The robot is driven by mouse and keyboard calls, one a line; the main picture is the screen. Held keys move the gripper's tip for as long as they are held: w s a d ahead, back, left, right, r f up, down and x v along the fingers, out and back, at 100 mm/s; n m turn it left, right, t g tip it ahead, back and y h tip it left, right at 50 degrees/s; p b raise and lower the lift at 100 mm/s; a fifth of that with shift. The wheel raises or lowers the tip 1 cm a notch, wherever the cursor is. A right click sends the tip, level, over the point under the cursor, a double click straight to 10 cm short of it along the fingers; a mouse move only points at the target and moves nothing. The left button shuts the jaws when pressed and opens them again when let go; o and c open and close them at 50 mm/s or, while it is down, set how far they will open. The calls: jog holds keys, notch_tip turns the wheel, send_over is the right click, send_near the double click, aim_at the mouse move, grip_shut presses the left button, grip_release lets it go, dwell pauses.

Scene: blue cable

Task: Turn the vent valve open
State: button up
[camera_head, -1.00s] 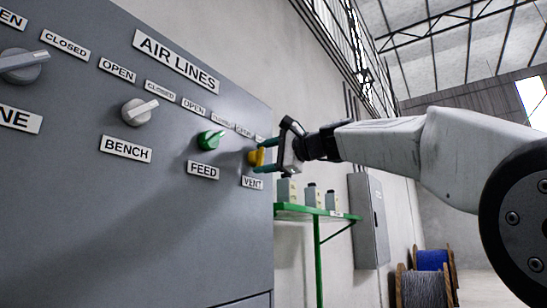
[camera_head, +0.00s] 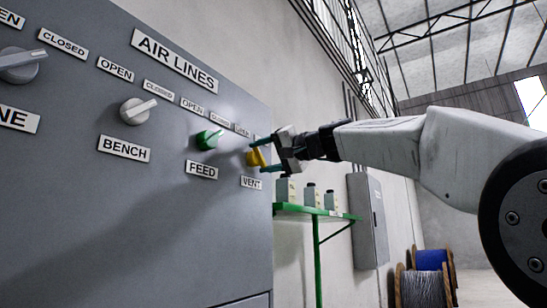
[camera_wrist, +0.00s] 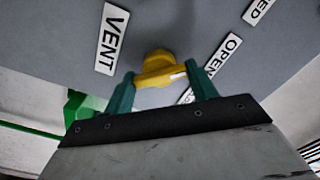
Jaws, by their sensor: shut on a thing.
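The yellow vent valve knob (camera_head: 256,157) is on the grey panel above the VENT label (camera_head: 251,183). My gripper (camera_head: 264,156) is shut on its handle, one finger above and one below in the head view. In the wrist view the teal fingers of my gripper (camera_wrist: 160,73) sit on either side of the yellow knob (camera_wrist: 158,64). A white mark on the handle faces right there, toward the side with the OPEN label (camera_wrist: 222,64). Another label (camera_wrist: 186,95) is partly hidden behind a finger. The handle looks tilted in the head view.
The green FEED knob (camera_head: 208,140) is close on the left, with the grey BENCH knob (camera_head: 137,110) farther left. A green shelf (camera_head: 310,212) with small boxes is right of the panel. A grey wall box (camera_head: 367,220) and cable reels (camera_head: 425,288) stand beyond.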

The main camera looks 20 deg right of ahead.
jog(key=shift+r+n, duration=0.25)
jog(key=shift+n, duration=0.35)
jog(key=shift+f, duration=0.2)
jog(key=o, duration=1)
jog(key=shift+s, duration=0.1)
jog(key=v, duration=0.7)
jog(key=shift+s+d, duration=0.25)
jog(key=shift+d, duration=0.1)
